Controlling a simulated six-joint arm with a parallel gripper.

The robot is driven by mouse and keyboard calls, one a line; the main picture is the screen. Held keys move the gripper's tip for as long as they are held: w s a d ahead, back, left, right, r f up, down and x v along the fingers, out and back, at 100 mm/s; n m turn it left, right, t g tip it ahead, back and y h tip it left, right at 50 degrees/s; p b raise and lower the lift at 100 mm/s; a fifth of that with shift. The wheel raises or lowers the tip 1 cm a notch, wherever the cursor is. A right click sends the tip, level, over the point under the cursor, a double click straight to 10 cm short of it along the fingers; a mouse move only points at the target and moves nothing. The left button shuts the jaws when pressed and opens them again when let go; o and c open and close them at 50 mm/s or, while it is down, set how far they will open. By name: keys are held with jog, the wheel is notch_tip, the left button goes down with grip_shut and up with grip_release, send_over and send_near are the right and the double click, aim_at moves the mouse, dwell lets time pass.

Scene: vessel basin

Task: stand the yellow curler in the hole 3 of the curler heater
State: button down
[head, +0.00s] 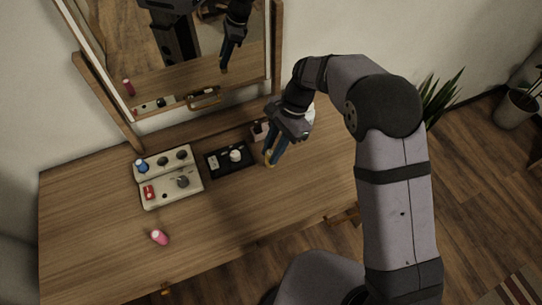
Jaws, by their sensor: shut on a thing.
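The curler heater (172,204) is a cream box with dark round holes, left of centre on the table. A blue curler (141,166) stands at its back left, and a red piece (149,192) shows at its front left. A grey knob-like part (183,181) is at its front right. My gripper (271,157) is to the right of the heater, beyond the black tray, pointing down. It is shut on the yellow curler (268,160), of which only a little yellow shows between the fingertips. Hole numbers are too small to read.
A black tray (216,174) with white items stands between the heater and my gripper. A small item (259,131) stands behind the gripper. A pink curler (159,237) lies at the front left. A mirror (170,60) rises at the back. The front of the table is mostly clear.

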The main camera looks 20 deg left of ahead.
jog(key=shift+f+p, duration=0.35)
jog(key=shift+f, duration=1.5)
jog(key=shift+f, duration=0.15)
jog(key=c, duration=1.6)
grip_release()
jog(key=shift+o, duration=0.2)
jog(key=b+v, duration=0.2)
jog(key=v, duration=1)
